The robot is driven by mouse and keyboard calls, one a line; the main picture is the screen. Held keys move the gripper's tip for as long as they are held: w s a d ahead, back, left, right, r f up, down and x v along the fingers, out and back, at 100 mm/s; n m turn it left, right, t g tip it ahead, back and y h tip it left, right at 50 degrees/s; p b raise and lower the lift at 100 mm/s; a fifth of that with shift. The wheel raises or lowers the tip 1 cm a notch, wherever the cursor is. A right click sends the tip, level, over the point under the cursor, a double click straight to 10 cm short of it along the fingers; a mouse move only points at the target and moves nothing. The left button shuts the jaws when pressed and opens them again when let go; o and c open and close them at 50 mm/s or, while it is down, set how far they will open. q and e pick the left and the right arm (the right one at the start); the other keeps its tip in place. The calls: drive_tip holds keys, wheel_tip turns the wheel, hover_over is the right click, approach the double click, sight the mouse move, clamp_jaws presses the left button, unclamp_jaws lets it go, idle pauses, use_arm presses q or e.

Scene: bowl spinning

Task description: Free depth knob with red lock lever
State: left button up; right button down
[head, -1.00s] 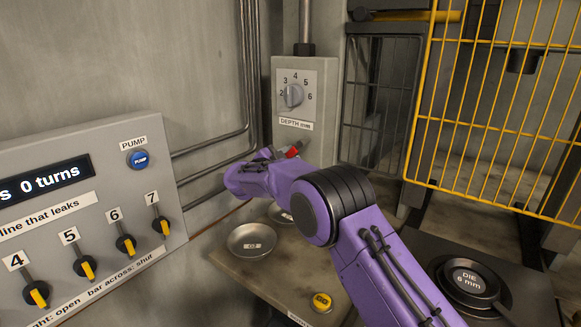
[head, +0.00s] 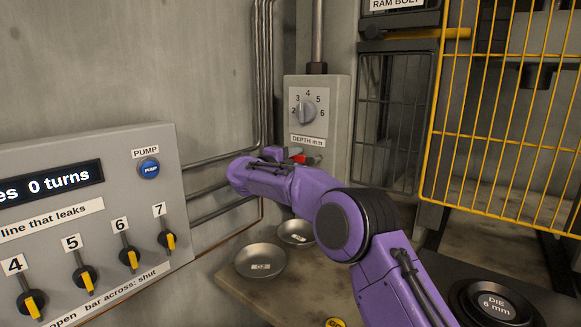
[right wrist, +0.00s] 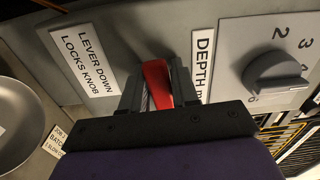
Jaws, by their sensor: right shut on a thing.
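The depth knob (head: 306,112) is a grey dial on a grey box, with its pointer near 2 in the head view. The red lock lever (head: 298,158) is below the DEPTH mm label, partly hidden by my right arm. In the right wrist view the lever (right wrist: 158,84) stands between the two dark fingers of my right gripper (right wrist: 157,90), which is shut on it. The knob (right wrist: 275,72) is to the right of the gripper there, untouched. A label (right wrist: 88,58) reading LEVER DOWN LOCKS KNOB is on the left. My left gripper is not in view.
The pump panel (head: 110,185) with several yellow-handled valves is at left. Two metal dishes (head: 260,262) (head: 296,232) sit on a ledge under my right arm. A yellow mesh guard (head: 500,120) stands at right, above a die (head: 490,302). Pipes run along the wall.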

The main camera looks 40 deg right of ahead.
drive_tip(key=shift+f+m, duration=0.1)
drive_tip(key=shift+m, duration=0.3)
drive_tip(key=c, duration=1)
unclamp_jaws()
drive_tip(key=shift+s+a, duration=0.1)
drive_tip(key=shift+s, duration=0.05)
drive_tip(key=shift+o, duration=0.2)
drive_tip(key=shift+s+a+r, duration=0.1)
drive_tip(key=shift+s+r, duration=0.2)
drive_tip(key=shift+r, duration=0.15)
drive_tip(key=shift+w+a+f, duration=0.1)
drive_tip(key=shift+a+f, duration=0.05)
drive_tip(key=b+v, duration=0.3)
drive_tip(key=v, duration=0.7)
drive_tip(key=shift+a, duration=0.1)
